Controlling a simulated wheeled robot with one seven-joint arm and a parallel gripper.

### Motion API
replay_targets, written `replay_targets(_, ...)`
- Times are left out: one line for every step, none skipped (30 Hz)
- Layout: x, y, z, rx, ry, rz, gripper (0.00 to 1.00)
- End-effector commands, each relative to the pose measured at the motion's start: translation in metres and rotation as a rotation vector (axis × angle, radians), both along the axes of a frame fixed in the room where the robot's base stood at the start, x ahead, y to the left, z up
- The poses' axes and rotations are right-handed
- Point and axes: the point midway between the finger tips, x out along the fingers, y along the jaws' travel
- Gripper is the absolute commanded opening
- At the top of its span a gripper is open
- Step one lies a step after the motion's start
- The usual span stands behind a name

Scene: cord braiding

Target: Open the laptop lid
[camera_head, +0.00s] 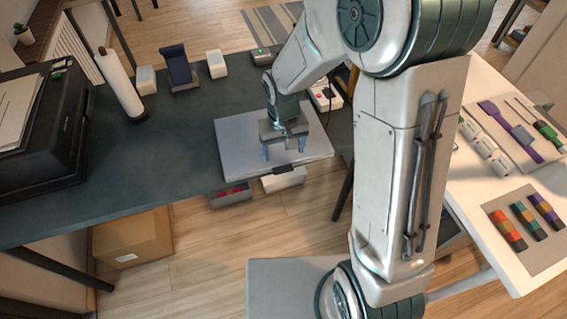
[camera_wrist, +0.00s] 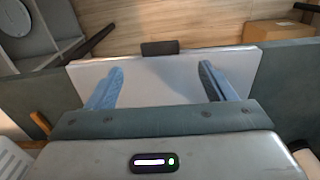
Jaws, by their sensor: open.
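A closed grey laptop (camera_head: 235,150) lies flat on the dark table, near its front edge. A small dark tab (camera_head: 281,170) shows at the middle of its front edge. In the wrist view the laptop lid (camera_wrist: 160,82) fills the middle and the dark tab (camera_wrist: 160,48) stands at its far edge. My gripper (camera_head: 284,155) is above the lid with its fingers pointing down. Its two blue fingers are spread apart and empty, as the wrist view also shows (camera_wrist: 161,88). I cannot tell whether the fingertips touch the lid.
A black case (camera_head: 40,130) with papers on top stands at the left of the dark table (camera_head: 150,165). A white roll (camera_head: 120,85), a phone-like stand (camera_head: 178,68) and a white controller (camera_head: 325,95) are behind. A white table (camera_head: 480,185) with cords is at the right.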

Motion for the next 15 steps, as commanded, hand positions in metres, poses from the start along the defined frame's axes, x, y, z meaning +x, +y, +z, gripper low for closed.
replay_targets(-0.001, 0.000, -0.011, -0.001, 0.004, 0.000, 0.76)
replay_targets(-0.001, 0.000, -0.017, -0.001, 0.005, 0.000, 0.76)
replay_targets(-0.001, 0.000, -0.024, -0.001, 0.005, 0.000, 0.76)
replay_targets(-0.001, 0.000, -0.030, -0.001, 0.004, 0.001, 0.76)
replay_targets(-0.001, 0.000, -0.035, -0.001, 0.005, 0.001, 0.76)
replay_targets(-0.001, 0.000, -0.041, -0.001, 0.004, 0.002, 0.76)
replay_targets(-0.001, 0.000, -0.046, -0.001, 0.004, 0.001, 0.76)
replay_targets(-0.001, 0.000, -0.050, -0.001, 0.003, 0.001, 0.76)
replay_targets(-0.001, 0.000, -0.055, -0.001, 0.003, 0.000, 0.76)
replay_targets(0.000, 0.000, -0.059, 0.000, 0.002, 0.000, 0.76)
replay_targets(0.000, 0.000, -0.062, 0.000, 0.001, 0.000, 0.76)
replay_targets(0.000, 0.000, -0.065, 0.000, 0.002, 0.000, 0.76)
replay_targets(0.000, 0.000, -0.068, 0.000, 0.001, 0.000, 0.76)
replay_targets(0.000, 0.000, -0.070, 0.000, 0.000, 0.000, 0.76)
replay_targets(0.000, 0.000, -0.072, 0.000, -0.001, 0.000, 0.76)
